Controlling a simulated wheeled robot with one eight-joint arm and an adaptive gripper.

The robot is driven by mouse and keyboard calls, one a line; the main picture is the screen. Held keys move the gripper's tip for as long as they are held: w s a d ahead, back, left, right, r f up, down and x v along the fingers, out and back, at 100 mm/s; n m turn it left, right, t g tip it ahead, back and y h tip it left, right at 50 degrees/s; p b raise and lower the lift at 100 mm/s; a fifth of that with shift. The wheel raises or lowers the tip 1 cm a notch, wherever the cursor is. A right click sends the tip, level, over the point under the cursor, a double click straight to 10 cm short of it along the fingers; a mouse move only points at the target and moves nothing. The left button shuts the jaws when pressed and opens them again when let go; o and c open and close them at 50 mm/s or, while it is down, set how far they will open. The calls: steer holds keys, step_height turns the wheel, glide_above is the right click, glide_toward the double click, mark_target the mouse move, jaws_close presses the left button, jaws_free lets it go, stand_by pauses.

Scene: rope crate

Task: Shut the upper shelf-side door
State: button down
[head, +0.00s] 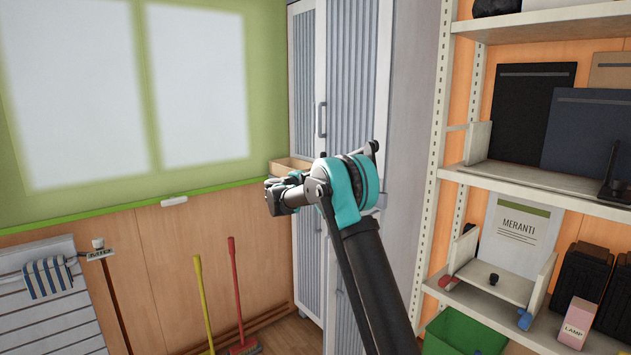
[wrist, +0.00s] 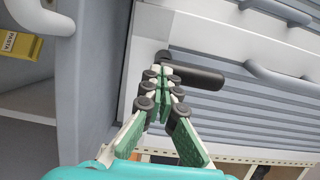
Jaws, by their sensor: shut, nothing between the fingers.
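The tall grey cabinet has ribbed doors. Its upper shelf-side door (head: 352,70) is the right one in the head view, with an upright grey handle (head: 322,118) on its left edge. How far it stands open is hard to tell there. My gripper (head: 274,196) is below and left of that handle, in front of the cabinet. In the wrist view my gripper (wrist: 164,72) is shut and empty, its tips at the end of a dark bar handle (wrist: 195,72) on a white-framed ribbed panel (wrist: 250,115). I cannot tell if they touch. An open compartment (wrist: 30,100) shows at the left.
A yellow pasta box (wrist: 20,45) is in the compartment. A light wooden box edge (head: 291,164) shows behind my gripper. An open shelf unit (head: 535,190) stands right, with a green bin (head: 465,332) low down. A yellow broom (head: 203,300) and red broom (head: 238,300) lean left.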

steer(key=w, duration=0.1)
steer(key=w+d+m+g+h, duration=0.1)
steer(key=w, duration=0.1)
steer(key=w+d+g+h, duration=0.1)
steer(key=w, duration=0.1)
steer(key=shift+w+d+m, duration=0.1)
steer(key=shift+d+m, duration=0.15)
steer(key=shift+m, duration=0.15)
steer(key=shift+w+d, duration=0.3)
steer(key=shift+w, duration=0.35)
